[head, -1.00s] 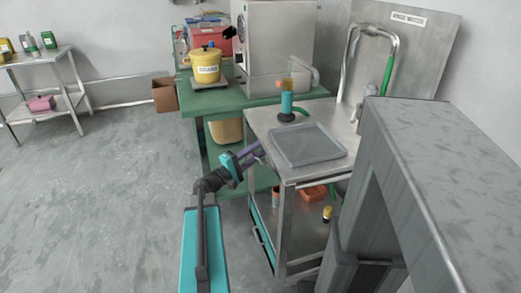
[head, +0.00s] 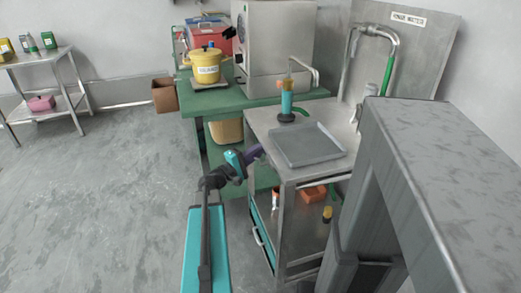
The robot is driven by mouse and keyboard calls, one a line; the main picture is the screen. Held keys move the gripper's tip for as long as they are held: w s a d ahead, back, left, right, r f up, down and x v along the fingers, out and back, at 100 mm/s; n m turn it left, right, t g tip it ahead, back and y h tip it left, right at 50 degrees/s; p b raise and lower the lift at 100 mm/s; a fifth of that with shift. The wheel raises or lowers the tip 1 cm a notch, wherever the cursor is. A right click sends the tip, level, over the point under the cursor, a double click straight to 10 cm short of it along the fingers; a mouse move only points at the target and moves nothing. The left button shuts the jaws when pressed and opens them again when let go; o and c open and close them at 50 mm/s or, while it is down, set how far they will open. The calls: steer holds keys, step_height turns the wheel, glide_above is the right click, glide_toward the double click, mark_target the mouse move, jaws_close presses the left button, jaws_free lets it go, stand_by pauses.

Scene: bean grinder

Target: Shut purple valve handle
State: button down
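A bent metal pipe (head: 392,38) with a green hose (head: 387,74) stands at the back right, before a metal panel (head: 428,58).
The steel cart (head: 262,116) holds a grey tray (head: 308,146) and a teal cylinder device (head: 287,102). Behind it, a green table (head: 205,105) bears a yellow pot (head: 207,72) and a steel machine (head: 275,50). A grey frame (head: 430,150) blocks the right. Floor is clear at left.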

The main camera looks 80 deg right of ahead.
steer(key=shift+b, duration=0.55)
steer(key=shift+r+m+g+b, duration=0.15)
steer(key=shift+m+g+b, duration=0.15)
steer(key=shift+m+b, duration=0.25)
steer(key=r+m+g+b, duration=0.1)
steer(key=m+b, duration=0.1)
steer(key=b, duration=0.1)
steer(key=r+m+g+b, duration=0.1)
steer(key=m+b, duration=0.1)
steer(key=b, duration=0.2)
steer(key=shift+s+a+r+b, duration=0.15)
steer(key=shift+a+r+b, duration=0.15)
steer(key=shift+a+r, duration=0.1)
steer(key=c, duration=1.8)
jaws_free()
